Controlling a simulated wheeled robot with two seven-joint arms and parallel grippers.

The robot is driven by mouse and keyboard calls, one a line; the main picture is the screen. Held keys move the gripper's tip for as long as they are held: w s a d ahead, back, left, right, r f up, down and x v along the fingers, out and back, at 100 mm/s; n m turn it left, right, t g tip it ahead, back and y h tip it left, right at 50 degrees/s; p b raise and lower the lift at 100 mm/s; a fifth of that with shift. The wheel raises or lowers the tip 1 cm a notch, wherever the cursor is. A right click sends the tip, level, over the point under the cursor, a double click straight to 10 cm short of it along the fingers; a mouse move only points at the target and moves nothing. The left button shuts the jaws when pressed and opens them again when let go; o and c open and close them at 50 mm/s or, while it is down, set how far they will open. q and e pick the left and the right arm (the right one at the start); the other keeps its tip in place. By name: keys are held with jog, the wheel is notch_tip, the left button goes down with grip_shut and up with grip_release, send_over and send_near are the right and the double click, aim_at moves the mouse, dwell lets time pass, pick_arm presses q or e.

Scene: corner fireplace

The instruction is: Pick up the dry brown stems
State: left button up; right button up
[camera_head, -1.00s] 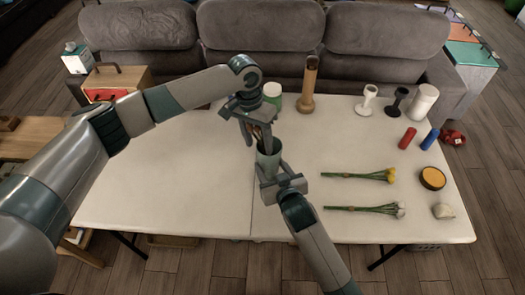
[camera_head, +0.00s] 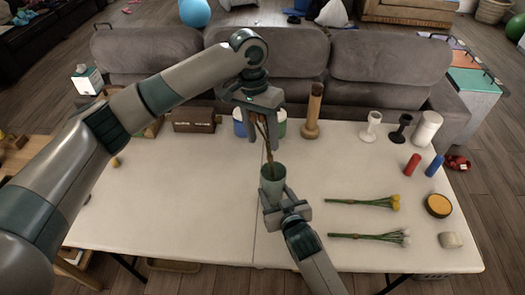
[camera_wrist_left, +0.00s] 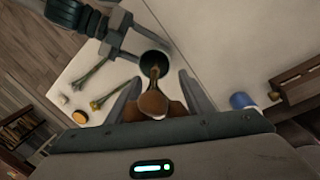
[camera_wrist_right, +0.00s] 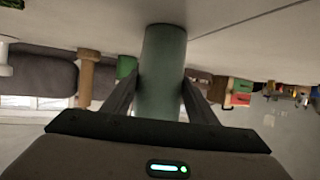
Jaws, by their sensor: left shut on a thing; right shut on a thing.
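The dry brown stems (camera_head: 267,138) hang upright from my left gripper (camera_head: 262,122), which is shut on them above the green vase (camera_head: 273,183). Their lower ends reach down to the vase mouth; whether they are still inside it I cannot tell. In the left wrist view the brown stems (camera_wrist_left: 154,95) sit between the fingers, with the dark vase mouth (camera_wrist_left: 154,62) beyond. My right gripper (camera_head: 284,205) is shut on the vase near its lower part. The right wrist view shows the vase (camera_wrist_right: 161,75) between its fingers.
Yellow flowers (camera_head: 365,202) and white flowers (camera_head: 370,237) lie to the right on the white table (camera_head: 170,205). A tall brown wooden vase (camera_head: 312,112), candle holders (camera_head: 371,126), a red candle (camera_head: 412,164) and a blue candle (camera_head: 434,166) stand or lie beyond. The table's left half is mostly clear.

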aim_at(264, 130)
pick_arm(q)
notch_tip(264, 130, up, 5)
dwell(0.3)
pick_arm(e)
jog(key=o, duration=1.2)
jog(key=shift+o, duration=0.4)
jog(key=o, duration=0.5)
jog(key=shift+s, duration=0.15)
jog(key=v, duration=1.1)
jog(key=shift+s+d+r, duration=0.15)
jog(key=shift+s+r, duration=0.05)
jog(key=shift+s, duration=0.1)
